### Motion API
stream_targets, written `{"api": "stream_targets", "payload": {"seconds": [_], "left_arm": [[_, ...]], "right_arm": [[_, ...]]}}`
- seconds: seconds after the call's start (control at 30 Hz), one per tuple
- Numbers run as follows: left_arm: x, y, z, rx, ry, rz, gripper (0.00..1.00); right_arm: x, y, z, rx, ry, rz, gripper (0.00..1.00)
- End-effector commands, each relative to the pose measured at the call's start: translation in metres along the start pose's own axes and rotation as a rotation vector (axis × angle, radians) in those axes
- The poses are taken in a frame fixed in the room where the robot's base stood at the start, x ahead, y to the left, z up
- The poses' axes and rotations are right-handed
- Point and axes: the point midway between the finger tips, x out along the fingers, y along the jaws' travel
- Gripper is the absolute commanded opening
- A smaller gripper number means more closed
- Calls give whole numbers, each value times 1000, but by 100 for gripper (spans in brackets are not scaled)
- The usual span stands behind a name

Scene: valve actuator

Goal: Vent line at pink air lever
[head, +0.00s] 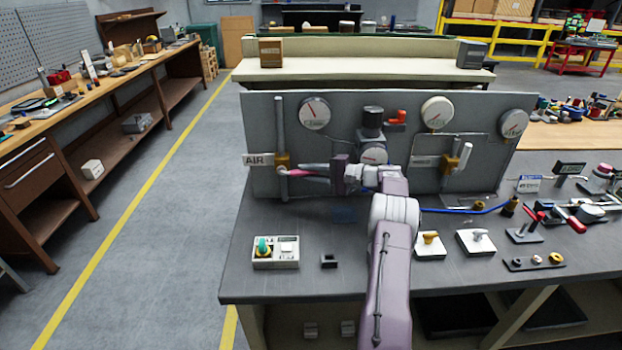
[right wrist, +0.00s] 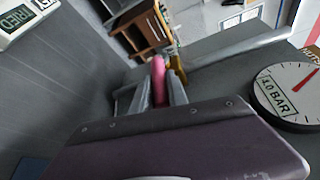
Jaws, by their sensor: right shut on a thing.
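The pink air lever (head: 300,172) sits on a brass valve (head: 283,160) on the vertical pipe at the left of the grey panel, beside the "AIR" label (head: 257,160). My right gripper (head: 312,172) reaches it from the right and is shut on the lever. In the right wrist view the pink lever (right wrist: 158,80) lies between the two grey fingers (right wrist: 160,88), with the brass valve (right wrist: 177,72) just beyond. The lever looks about level, pointing right from the pipe. My left gripper does not show.
Gauges (head: 314,113) and a dark cylinder (head: 373,122) are on the panel above my right arm. A second valve with a white lever (head: 463,158) is at the right. A switch box (head: 276,252) and small parts stand on the bench (head: 300,285).

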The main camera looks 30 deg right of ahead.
Motion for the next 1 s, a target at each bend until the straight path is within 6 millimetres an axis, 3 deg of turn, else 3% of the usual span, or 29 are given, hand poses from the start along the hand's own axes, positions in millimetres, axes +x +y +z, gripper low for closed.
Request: {"api": "stream_targets", "payload": {"seconds": [0.73,0.77,0.8,0.83,1.0], "left_arm": [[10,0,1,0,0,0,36],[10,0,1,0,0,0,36],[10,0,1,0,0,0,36],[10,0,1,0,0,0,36],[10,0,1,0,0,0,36]], "right_arm": [[11,4,-6,35,-24,-71,0],[11,4,-6,35,-24,-71,25],[11,4,-6,35,-24,-70,37],[11,4,-6,35,-24,-70,41],[10,4,-7,33,-22,-70,41]]}}
